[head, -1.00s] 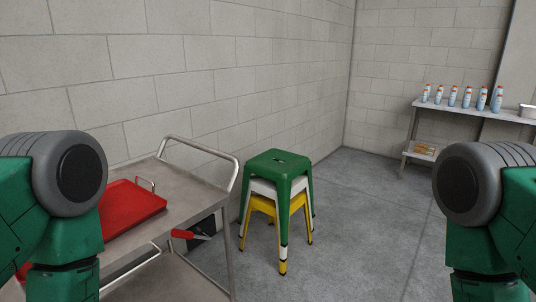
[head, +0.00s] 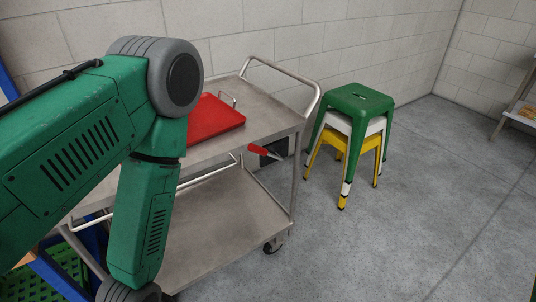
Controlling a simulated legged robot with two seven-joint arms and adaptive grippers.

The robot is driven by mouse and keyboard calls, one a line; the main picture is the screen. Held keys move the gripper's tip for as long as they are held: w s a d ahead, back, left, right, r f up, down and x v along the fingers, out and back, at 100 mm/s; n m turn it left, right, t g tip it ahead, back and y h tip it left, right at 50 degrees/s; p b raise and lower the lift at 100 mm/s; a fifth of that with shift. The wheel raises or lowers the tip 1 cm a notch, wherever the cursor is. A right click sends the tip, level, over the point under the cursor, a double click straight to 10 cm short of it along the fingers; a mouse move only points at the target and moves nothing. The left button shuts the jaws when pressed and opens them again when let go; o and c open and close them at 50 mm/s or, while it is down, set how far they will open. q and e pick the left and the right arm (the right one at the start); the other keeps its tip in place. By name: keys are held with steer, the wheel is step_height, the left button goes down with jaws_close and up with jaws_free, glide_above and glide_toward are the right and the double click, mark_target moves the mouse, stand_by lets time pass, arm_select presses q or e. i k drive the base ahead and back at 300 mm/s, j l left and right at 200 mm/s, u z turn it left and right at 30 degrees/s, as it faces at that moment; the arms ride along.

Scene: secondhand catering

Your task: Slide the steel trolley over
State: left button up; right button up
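The steel trolley (head: 275,112) stands left of centre in the head view, along the block wall. It has a top shelf, a lower shelf (head: 225,225), a raised tube handle (head: 285,70) at its far end and a dark caster (head: 272,246). A red tray (head: 215,118) lies on the top shelf. My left arm crosses in front of the trolley's near part and hides some of it. Neither of my grippers shows in the frame, so I cannot see any contact with the trolley.
A stack of green, white and yellow stools (head: 352,120) stands just beyond the trolley's far end. A red-handled tool (head: 258,149) shows at the trolley's side. Grey floor (head: 400,240) is clear to the right. A shelf edge (head: 520,110) is at far right.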

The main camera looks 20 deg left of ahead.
mark_target(217, 220)
steer(key=k+u, duration=0.15)
steer(key=u, duration=1.1)
